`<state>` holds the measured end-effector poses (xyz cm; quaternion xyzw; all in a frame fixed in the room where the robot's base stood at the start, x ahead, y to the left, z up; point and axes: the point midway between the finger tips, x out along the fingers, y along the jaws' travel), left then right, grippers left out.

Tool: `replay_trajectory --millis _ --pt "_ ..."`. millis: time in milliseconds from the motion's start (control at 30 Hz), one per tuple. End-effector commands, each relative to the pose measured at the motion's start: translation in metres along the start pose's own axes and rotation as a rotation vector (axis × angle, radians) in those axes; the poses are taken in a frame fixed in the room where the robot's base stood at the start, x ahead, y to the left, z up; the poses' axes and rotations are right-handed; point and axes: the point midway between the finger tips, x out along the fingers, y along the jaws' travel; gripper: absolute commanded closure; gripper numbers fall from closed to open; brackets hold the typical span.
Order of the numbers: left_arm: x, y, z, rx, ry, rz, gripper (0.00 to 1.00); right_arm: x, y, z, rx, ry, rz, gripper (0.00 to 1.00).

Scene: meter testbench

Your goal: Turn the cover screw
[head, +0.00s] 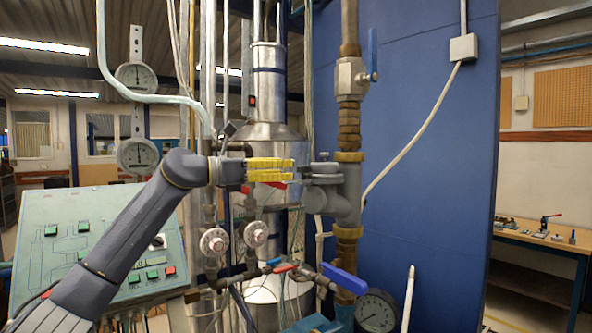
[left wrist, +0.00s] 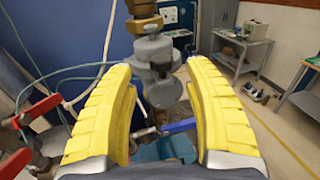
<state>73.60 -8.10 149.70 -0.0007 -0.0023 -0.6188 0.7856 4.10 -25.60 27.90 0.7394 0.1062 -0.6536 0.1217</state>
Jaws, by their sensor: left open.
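My left gripper (head: 291,169) has two yellow fingers, apart and empty, pointing right at the grey meter fitting (head: 345,205) on the vertical pipe. The fitting has a round flanged cover (head: 322,178) with a small screw (head: 323,157) standing on top. The fingertips end just left of the cover, about level with it, with a small gap in the picture. In the left wrist view the open fingers (left wrist: 160,66) frame the cover screw (left wrist: 161,71) and the grey fitting (left wrist: 156,50) between and beyond them. My right gripper is not in view.
A blue-handled valve (head: 344,279) and a pressure gauge (head: 376,312) sit below the fitting. Two valve knobs (head: 214,242) and a steel tank (head: 268,135) stand near my left arm. A sloped control panel (head: 85,240) is at left, a blue wall panel (head: 430,180) behind.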

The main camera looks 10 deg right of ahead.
Motion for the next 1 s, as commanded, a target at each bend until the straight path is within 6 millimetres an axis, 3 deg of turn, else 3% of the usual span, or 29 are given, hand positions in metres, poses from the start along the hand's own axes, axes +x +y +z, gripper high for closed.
replay_trajectory --millis 400,633,1000 --pt "-0.062 -0.001 -0.002 -0.003 0.004 -0.003 0.48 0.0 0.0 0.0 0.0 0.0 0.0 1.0" --pt "-0.076 -0.001 -0.002 -0.002 0.004 -0.004 0.48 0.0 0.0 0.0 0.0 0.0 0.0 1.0" --pt "-0.078 -0.001 -0.002 -0.002 0.003 -0.004 0.48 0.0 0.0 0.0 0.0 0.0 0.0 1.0"
